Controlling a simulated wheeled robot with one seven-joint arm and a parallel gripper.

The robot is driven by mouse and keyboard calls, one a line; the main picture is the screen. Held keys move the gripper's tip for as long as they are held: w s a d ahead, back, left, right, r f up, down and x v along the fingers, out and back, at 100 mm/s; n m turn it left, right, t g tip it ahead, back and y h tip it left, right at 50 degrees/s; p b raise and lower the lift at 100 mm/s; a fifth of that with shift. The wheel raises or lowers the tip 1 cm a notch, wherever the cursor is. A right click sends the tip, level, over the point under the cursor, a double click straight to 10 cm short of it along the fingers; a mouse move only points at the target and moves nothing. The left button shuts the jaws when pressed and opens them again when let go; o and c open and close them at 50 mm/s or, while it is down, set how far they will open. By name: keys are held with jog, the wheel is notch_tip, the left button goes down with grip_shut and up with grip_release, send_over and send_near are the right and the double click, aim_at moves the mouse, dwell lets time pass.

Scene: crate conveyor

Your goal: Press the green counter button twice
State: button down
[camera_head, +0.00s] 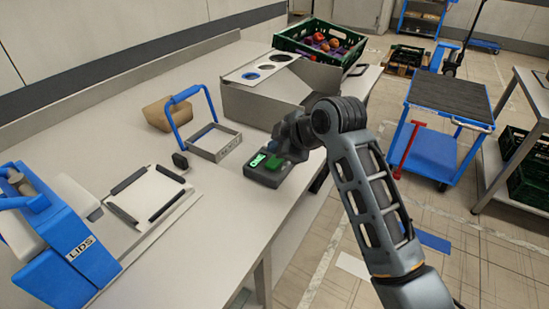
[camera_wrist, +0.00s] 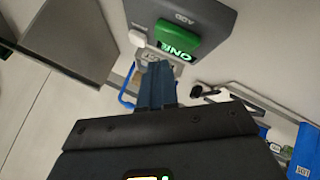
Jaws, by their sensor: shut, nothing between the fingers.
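The counter (camera_head: 262,178) is a dark grey box on the bench, below my gripper (camera_head: 272,147) in the head view. Its green button (camera_head: 273,162) is a raised block beside a bright green lettered patch (camera_head: 258,160). In the wrist view the green button (camera_wrist: 183,36) shows at the top centre, near the word ADD on the grey casing (camera_wrist: 200,14). My gripper's blue fingers (camera_wrist: 157,68) are shut and empty, with their tips just below the button in that picture. Whether they touch it I cannot tell.
A grey box with round holes (camera_head: 240,104) stands behind the counter. A blue-handled frame (camera_head: 229,146) and a brown block (camera_head: 168,115) are to its left. A blue LIDS machine (camera_head: 70,262) stands at the front left.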

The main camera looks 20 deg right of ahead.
aim_at(277, 163)
jog(key=shift+r+p, duration=1.65)
jog(key=shift+r, duration=0.55)
dwell(0.8)
